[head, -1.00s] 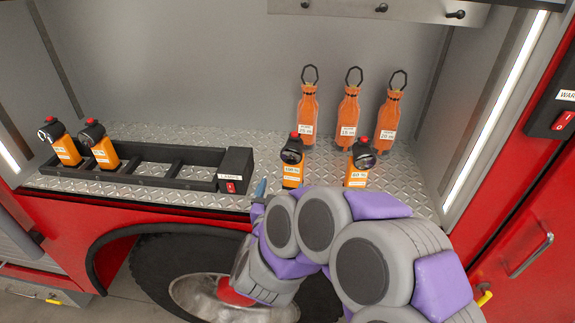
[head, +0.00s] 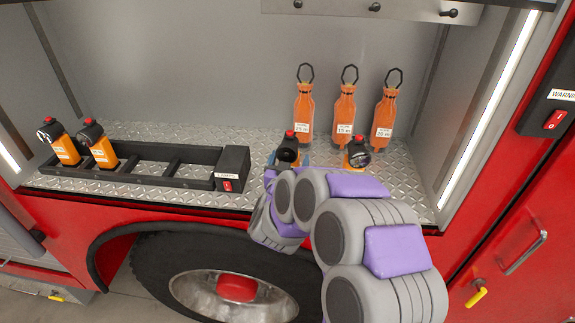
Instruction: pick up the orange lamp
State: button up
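Several orange lamps with black heads and red tops are in the head view. One lamp (head: 288,150) stands on the metal shelf at the centre, its lower part hidden by my arm. A second lamp (head: 357,153) stands to its right, partly hidden too. Two more, a lamp (head: 64,145) and its neighbour (head: 101,148), sit in the left part of the black rack. My gripper (head: 288,160) is at the centre lamp, with blue fingertips showing on its left and right sides. The fingers look spread around it; contact cannot be made out.
The black rack (head: 190,155) has empty slots and a box with a red switch (head: 227,185) at its right end. Several orange bottles (head: 344,112) hang or stand at the back right. The shelf edge lies above a wheel (head: 215,285). Red side panels flank the bay.

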jog(key=shift+w+d, duration=0.4)
jog(key=shift+w, duration=0.15)
jog(key=shift+s+a, duration=0.1)
jog(key=shift+a, duration=0.15)
jog(key=shift+a+f, duration=0.1)
jog(key=shift+a, duration=0.55)
jog(key=c, duration=0.5)
jog(key=shift+d, duration=0.6)
jog(key=c, duration=0.7)
jog(key=shift+a, duration=0.1)
jog(key=shift+c, duration=1.4)
jog(key=shift+a, duration=0.15)
